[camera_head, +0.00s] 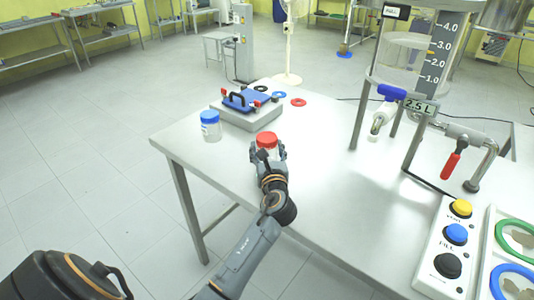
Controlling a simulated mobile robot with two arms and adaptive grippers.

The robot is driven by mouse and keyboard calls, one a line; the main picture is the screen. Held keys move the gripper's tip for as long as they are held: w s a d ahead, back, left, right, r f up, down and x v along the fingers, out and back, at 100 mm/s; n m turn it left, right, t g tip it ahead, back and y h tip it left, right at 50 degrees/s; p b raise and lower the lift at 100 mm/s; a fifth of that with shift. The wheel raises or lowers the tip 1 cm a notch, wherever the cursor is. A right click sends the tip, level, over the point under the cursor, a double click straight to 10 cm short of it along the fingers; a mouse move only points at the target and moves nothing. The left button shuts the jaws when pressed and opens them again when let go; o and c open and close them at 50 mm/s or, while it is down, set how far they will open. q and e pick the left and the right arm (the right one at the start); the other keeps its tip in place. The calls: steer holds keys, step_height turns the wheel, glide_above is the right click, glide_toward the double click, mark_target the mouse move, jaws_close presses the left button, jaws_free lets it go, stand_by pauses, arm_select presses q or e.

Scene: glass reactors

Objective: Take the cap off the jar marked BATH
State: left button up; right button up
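A clear jar with a red cap (267,140) stands on the metal table near its left front edge. My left gripper (268,152) is at this jar, with a finger on each side just below the cap. I cannot tell whether the fingers press on it. The gripper hides most of the jar's body. A second clear jar (211,132) with a blue cap (209,117) stands to the left, near the table's left edge. No BATH marking can be read on either jar. My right gripper is out of view.
A grey device with a blue top (247,102) stands behind the jars, beside red and black rings. A glass vessel on a stand, with a red-handled valve (453,160), is on the right. A button panel (450,245) is at front right. The table's middle (335,185) is clear.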

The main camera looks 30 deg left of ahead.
mark_target(266, 138)
arm_select(q)
steer(key=shift+c, duration=0.7)
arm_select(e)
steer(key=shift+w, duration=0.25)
arm_select(q)
steer(key=shift+r, duration=0.1)
steer(key=shift+r, duration=0.2)
steer(key=r, duration=0.2)
steer(key=r+p, duration=0.1)
steer(key=shift+s+r, duration=0.25)
steer(key=s+a+r+p, duration=0.2)
steer(key=s+r, duration=0.7)
steer(key=s, duration=0.4)
steer(key=shift+s+a, duration=0.15)
steer(key=shift+a, duration=0.2)
steer(key=o, duration=0.7)
steer(key=c, duration=1.2)
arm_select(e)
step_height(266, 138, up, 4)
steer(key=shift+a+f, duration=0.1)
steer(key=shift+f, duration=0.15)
